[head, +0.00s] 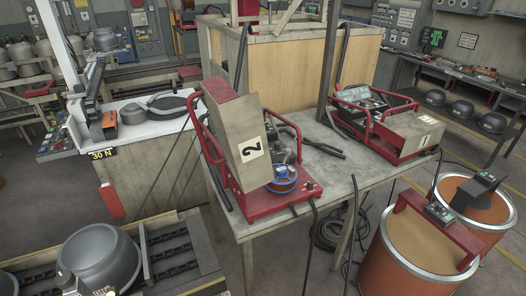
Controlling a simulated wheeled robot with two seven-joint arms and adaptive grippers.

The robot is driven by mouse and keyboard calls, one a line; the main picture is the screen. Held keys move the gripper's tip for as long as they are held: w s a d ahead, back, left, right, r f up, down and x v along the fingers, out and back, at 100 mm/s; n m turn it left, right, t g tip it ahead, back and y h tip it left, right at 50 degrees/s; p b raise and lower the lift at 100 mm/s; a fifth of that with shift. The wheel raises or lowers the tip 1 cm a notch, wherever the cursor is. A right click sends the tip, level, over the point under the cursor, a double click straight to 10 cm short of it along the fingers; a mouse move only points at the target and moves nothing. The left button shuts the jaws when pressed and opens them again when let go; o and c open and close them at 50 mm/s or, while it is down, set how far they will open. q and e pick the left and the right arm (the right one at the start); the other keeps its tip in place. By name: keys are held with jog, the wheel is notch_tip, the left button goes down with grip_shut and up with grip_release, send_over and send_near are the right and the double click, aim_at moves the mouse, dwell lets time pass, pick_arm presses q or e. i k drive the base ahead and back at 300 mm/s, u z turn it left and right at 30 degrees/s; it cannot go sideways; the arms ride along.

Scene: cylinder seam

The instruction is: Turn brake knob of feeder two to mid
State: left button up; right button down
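Feeder two is a red-framed wire feeder (262,204) on the grey table, with a tan panel marked "2" (235,125) raised on its left side. A blue spool (284,184) sits low at its front, right of the panel. Small controls (311,185) show on the red base at the right front. The brake knob is too small to make out, and its setting cannot be read. Neither of my grippers is in view.
Another red-framed feeder (408,131) stands at the right of the table (345,178). Pliers (322,149) lie between the feeders. Dark cables hang off the table's front edge. Orange drums (425,240) stand at the right, and a grey cylinder (100,257) at the lower left.

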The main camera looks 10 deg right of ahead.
aim_at(310, 186)
jog(key=u, duration=0.35)
jog(key=k, duration=1.05)
jog(key=z, duration=0.7)
jog(key=i, duration=1.4)
jog(key=u, duration=1.75)
